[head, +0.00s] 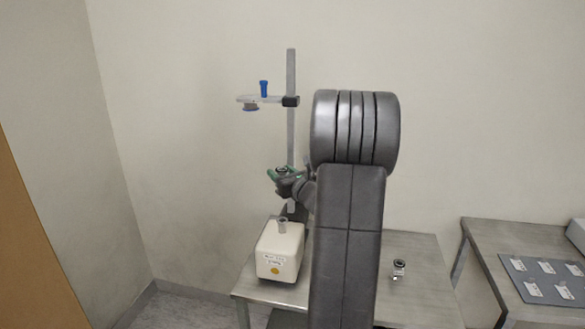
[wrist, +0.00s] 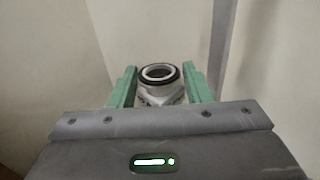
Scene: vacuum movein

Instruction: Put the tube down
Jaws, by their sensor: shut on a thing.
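My gripper (head: 284,174) has green fingers and is raised beside the upright stand, above the white box. In the wrist view my gripper (wrist: 159,82) is shut on the tube (wrist: 160,72). The tube shows a dark ring around an open round mouth, with a pale, glassy or metallic body below it between the fingers. Its lower part is hidden by my gripper housing. In the head view the tube is small and only partly visible at the fingers.
A white box (head: 280,254) with a grey port on top stands at the table's left. A stand rod (head: 291,75) bears a clamp with a blue-topped fitting (head: 264,88). A small dark-and-clear piece (head: 399,268) sits right on the table (head: 425,290). A second table (head: 490,240) holds a labelled mat.

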